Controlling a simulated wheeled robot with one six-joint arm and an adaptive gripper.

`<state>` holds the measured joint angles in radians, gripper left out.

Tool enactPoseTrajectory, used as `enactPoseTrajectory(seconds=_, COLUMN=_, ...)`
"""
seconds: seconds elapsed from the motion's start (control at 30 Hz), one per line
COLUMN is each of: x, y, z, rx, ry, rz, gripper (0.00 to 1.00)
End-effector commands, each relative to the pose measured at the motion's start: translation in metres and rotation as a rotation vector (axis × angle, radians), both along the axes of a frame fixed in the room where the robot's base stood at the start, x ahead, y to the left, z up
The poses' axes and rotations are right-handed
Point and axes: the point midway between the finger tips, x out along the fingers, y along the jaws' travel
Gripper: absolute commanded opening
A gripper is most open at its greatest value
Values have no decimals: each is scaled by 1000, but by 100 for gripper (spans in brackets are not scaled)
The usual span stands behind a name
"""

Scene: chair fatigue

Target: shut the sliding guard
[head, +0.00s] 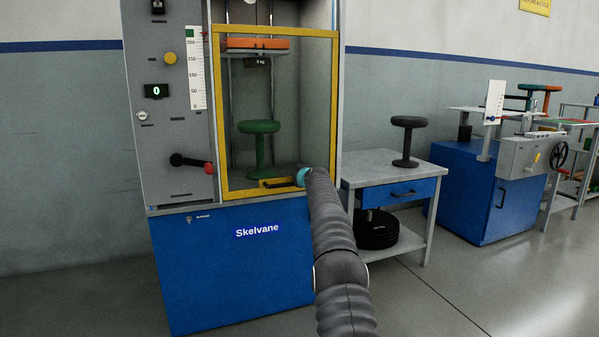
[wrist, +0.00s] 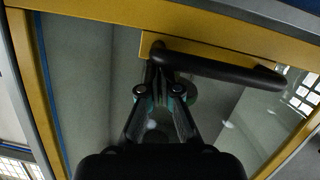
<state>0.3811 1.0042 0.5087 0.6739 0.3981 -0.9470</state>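The sliding guard (head: 334,100) is a clear panel in a yellow frame on the front of the Skelvane test machine. Its lower bar is down close to the sill of the test bay, and open space shows above its top bar. A dark handle (head: 277,184) sits on the lower bar; in the wrist view the handle (wrist: 225,70) runs to the right from my fingertips. My gripper (wrist: 160,72) has its fingers drawn together at one end of the handle and looks shut on it. In the head view my gripper (head: 303,177) is mostly hidden by my arm.
Behind the guard stand a green stool (head: 259,140) and an orange pad (head: 256,44). A red-knobbed lever (head: 208,168) juts from the control panel on the left. A side table (head: 385,170) with a dark stool (head: 407,135) stands close on the right. The front floor is clear.

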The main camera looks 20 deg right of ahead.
Motion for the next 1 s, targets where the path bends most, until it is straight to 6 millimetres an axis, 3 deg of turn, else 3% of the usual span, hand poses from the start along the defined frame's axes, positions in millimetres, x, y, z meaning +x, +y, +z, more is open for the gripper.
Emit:
enactPoseTrajectory(seconds=0.27, x=2, y=15, z=40, rx=-3, ry=-6, rz=7, gripper=0)
enactPoseTrajectory(seconds=0.67, x=-23, y=18, z=41, rx=-3, ry=-10, rz=5, gripper=0)
enactPoseTrajectory(seconds=1.0, x=-59, y=22, z=56, rx=-2, ry=-10, rz=5, gripper=0)
